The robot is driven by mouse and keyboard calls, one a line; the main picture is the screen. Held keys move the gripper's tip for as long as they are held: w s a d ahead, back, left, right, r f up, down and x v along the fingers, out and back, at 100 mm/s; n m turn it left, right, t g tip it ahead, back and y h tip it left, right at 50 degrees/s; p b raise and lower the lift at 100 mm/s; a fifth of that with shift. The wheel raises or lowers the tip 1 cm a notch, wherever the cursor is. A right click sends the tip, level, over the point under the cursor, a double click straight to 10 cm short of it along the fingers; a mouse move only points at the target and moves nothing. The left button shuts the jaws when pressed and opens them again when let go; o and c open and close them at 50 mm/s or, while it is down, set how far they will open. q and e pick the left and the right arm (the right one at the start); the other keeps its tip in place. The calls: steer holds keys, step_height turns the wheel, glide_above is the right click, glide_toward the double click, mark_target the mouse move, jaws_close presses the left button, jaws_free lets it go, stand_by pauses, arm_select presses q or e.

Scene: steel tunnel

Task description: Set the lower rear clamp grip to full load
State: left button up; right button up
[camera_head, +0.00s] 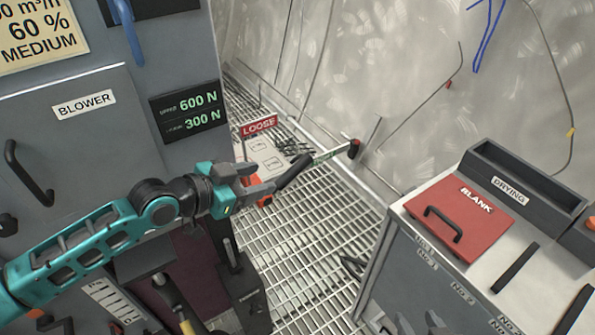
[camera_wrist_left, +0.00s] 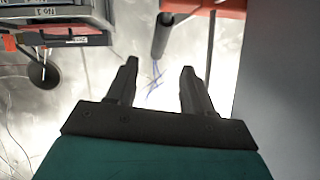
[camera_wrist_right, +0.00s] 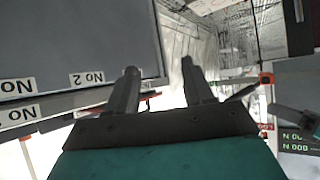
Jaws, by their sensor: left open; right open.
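A small display (camera_head: 188,112) on the grey cabinet reads upper 600 N and a lower line of 300 N. A red LOOSE sign (camera_head: 259,126) stands behind my left gripper (camera_head: 262,180).
A grey cabinet with a BLOWER label (camera_head: 84,105) stands at left. A bench with a red BLANK lid (camera_head: 462,216) and a DRYING label (camera_head: 510,190) stands at right. Grated floor (camera_head: 310,250) lies between them.

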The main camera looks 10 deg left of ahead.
mark_target(290, 171)
arm_select(q)
steer(key=b+x, duration=0.2)
steer(key=x, duration=0.9)
steer(key=shift+w+d+f, duration=0.2)
steer(key=shift+d, duration=0.05)
jaws_close()
